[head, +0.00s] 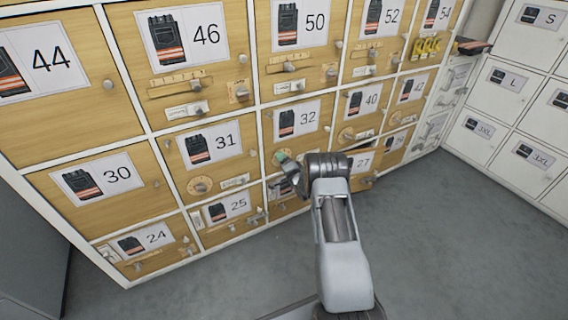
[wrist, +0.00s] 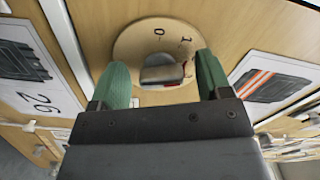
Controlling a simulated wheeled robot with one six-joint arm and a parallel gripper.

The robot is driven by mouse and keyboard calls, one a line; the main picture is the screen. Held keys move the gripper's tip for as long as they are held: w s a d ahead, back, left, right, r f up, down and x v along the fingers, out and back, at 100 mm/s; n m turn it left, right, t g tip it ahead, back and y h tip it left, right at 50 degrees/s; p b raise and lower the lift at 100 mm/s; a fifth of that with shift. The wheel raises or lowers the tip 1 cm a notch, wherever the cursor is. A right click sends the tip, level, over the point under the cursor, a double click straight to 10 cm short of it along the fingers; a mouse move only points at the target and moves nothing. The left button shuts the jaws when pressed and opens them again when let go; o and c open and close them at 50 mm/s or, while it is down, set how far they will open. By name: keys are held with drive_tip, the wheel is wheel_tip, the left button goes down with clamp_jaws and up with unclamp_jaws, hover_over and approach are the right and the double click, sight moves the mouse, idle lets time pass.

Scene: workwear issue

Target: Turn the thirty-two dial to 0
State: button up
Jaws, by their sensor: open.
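The thirty-two door carries the label 32 (head: 298,118) in the middle of the wooden locker wall in the head view. In the wrist view a round wooden dial plate (wrist: 128,45) with marks 0 and 1 has a grey knob (wrist: 161,73) at its middle. A red mark shows by the knob's right end, on the 1 side. My gripper (wrist: 160,78) is open, its green fingers on either side of the knob with gaps visible; contact is unclear.
In the wrist view a label 26 (wrist: 38,90) is at the left and a jacket label (wrist: 275,78) at the right. Other doors, such as 31 (head: 210,145), carry similar dials and sliders. White lockers (head: 520,90) stand at the right; grey floor (head: 440,240) is clear.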

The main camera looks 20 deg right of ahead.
drive_tip(key=shift+c, duration=0.2)
drive_tip(key=c, duration=0.9)
drive_tip(key=shift+f+n+b, duration=0.1)
drive_tip(key=shift+n+b, duration=0.2)
drive_tip(key=shift+b, duration=0.05)
drive_tip(key=n+b, duration=0.2)
drive_tip(key=n, duration=0.1)
drive_tip(key=shift+f, duration=0.15)
drive_tip(key=n+b, duration=0.2)
drive_tip(key=n, duration=0.2)
drive_tip(key=shift+d+f+n+b, duration=0.1)
drive_tip(key=shift+n+b, duration=0.2)
drive_tip(key=shift+b, duration=0.1)
drive_tip(key=n+b, duration=0.1)
drive_tip(key=n, duration=0.2)
drive_tip(key=shift+d+n+b, duration=0.1)
drive_tip(key=shift+n+b, duration=0.2)
drive_tip(key=shift+b, duration=0.1)
drive_tip(key=shift+n, duration=2.2)
